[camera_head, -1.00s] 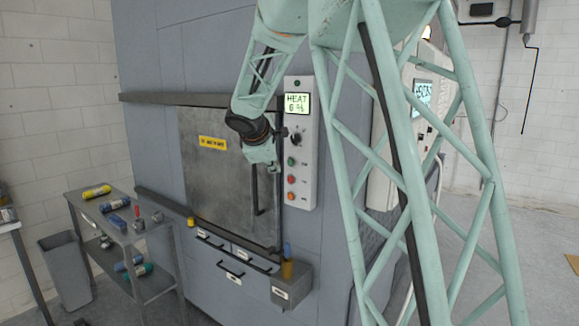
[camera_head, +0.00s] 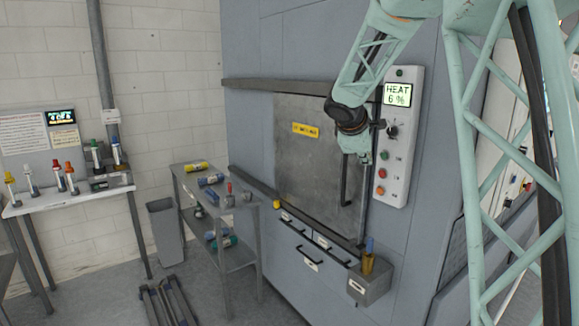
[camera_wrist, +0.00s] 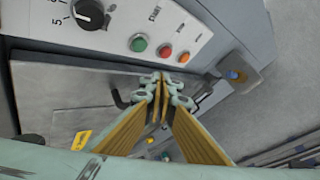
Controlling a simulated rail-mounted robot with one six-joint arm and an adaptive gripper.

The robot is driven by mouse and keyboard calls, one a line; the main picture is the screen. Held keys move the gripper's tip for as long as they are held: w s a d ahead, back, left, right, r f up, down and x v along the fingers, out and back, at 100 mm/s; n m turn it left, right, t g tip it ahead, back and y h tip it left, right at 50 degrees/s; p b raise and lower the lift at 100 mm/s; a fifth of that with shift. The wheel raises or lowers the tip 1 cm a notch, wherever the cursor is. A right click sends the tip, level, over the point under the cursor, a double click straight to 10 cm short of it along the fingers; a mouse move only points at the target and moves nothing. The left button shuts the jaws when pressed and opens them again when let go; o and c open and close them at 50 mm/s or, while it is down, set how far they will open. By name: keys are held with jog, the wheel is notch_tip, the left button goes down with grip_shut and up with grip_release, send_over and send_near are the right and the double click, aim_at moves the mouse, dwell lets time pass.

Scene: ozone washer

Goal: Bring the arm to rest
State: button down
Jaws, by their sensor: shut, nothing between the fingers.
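My arm reaches down from the top right in the head view. My gripper (camera_head: 364,158) hangs in front of the washer door's right edge, just left of the control panel. In the wrist view my gripper (camera_wrist: 161,78) has its fingertips together, with nothing between them. The washer door (camera_head: 310,160) is grey with a yellow label and appears shut. The control panel (camera_head: 394,150) has a screen reading HEAT 6 %, a black dial and several coloured buttons. In the wrist view the dial (camera_wrist: 88,14) and green button (camera_wrist: 138,43) lie beyond the fingers. Contact cannot be told.
A small cart (camera_head: 222,222) with coloured cylinders stands left of the washer. A side table (camera_head: 75,199) with several upright tools is at the far left. A grey bin (camera_head: 165,226) stands between them. A small box (camera_head: 371,287) sticks out below the door.

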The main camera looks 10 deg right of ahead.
jog(key=shift+s, duration=0.1)
jog(key=s+a+r+m+g+y+b, duration=0.1)
jog(key=s+a+m+b, duration=0.2)
jog(key=s, duration=1.1)
jog(key=s+a+r+m+g+y, duration=0.1)
jog(key=s+a+m, duration=0.35)
jog(key=s, duration=1.05)
jog(key=s+a+f+m+y+b, duration=0.1)
jog(key=s+a+f, duration=0.2)
jog(key=s, duration=0.8)
jog(key=s+a+f+m+y+b, duration=0.1)
jog(key=s+a+f, duration=0.3)
jog(key=s+a, duration=0.4)
jog(key=s+a+f+m+g+y+b, duration=0.1)
jog(key=s+a+f, duration=0.3)
jog(key=s, duration=1)
jog(key=shift+a+m+y+b, duration=0.45)
jog(key=shift+a+m+y, duration=0.25)
jog(key=shift+m+y, duration=0.1)
